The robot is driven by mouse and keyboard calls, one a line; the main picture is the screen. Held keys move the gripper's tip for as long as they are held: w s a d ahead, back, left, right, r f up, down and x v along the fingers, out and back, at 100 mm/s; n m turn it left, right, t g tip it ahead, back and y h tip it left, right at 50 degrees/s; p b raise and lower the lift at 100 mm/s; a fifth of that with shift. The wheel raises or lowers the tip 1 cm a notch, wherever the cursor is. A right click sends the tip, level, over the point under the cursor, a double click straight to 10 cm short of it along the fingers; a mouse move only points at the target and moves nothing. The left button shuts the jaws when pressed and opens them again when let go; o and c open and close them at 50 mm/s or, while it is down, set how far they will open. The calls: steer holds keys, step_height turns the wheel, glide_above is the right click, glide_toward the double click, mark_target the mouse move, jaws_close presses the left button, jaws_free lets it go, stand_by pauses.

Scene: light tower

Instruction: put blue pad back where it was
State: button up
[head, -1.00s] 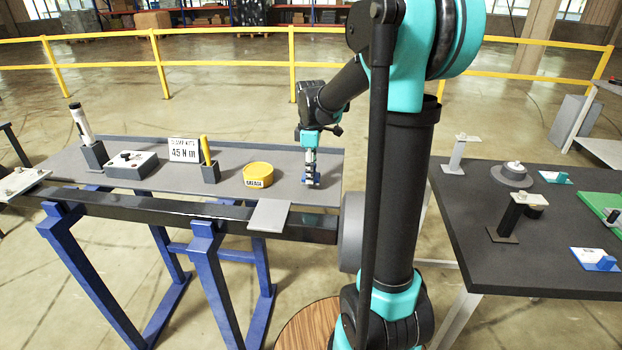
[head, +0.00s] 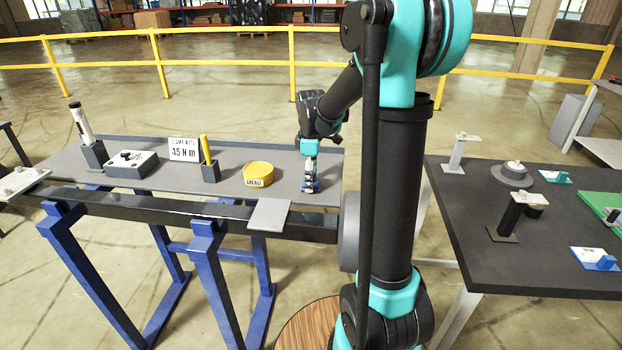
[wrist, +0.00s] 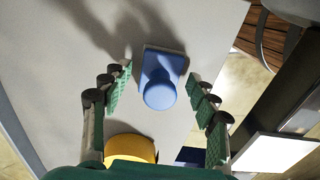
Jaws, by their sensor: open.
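A blue pad (wrist: 170,62) with a round blue knob (wrist: 160,92) lies on the grey bench top, seen from above in the wrist view. My gripper (wrist: 160,78) is open, with one green-padded finger on each side of the pad and a visible gap on both sides. In the head view my gripper (head: 310,182) points down at the right end of the grey bench (head: 232,186). There the blue pad is mostly hidden by the fingers. Another blue piece (head: 605,263) sits on a white plate on the dark right-hand table.
A yellow grease tin (head: 258,174) stands just left of my gripper. A yellow-handled holder (head: 210,172), torque sign (head: 184,149), switch box (head: 131,164) and white-tube holder (head: 93,154) stand farther left. A light plate (head: 269,215) projects from the bench front.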

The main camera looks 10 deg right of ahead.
steer(key=shift+r, duration=0.1)
step_height(320, 180, up, 12)
steer(key=shift+r, duration=0.1)
stand_by(0.4)
